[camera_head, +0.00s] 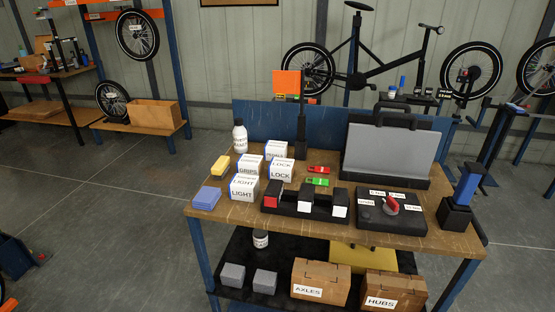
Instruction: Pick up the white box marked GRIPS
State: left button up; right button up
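The white box marked GRIPS (249,166) stands upright on the wooden workbench top (240,212), left of the middle. It sits behind the white box marked LIGHT (244,187) and to the left of the white box marked LOCK (281,170). Another white box (276,149), its label partly hidden, stands behind LOCK. The LIGHT box covers the lower part of GRIPS. Neither of my grippers shows in the head view.
A black rack (305,206) stands front right, a dark post (302,125) behind. Bare wood shows at the bench's front left.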

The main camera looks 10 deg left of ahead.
aim_at(247, 164)
jog(key=u, duration=0.2)
jog(key=i, duration=0.75)
jog(key=u, duration=0.6)
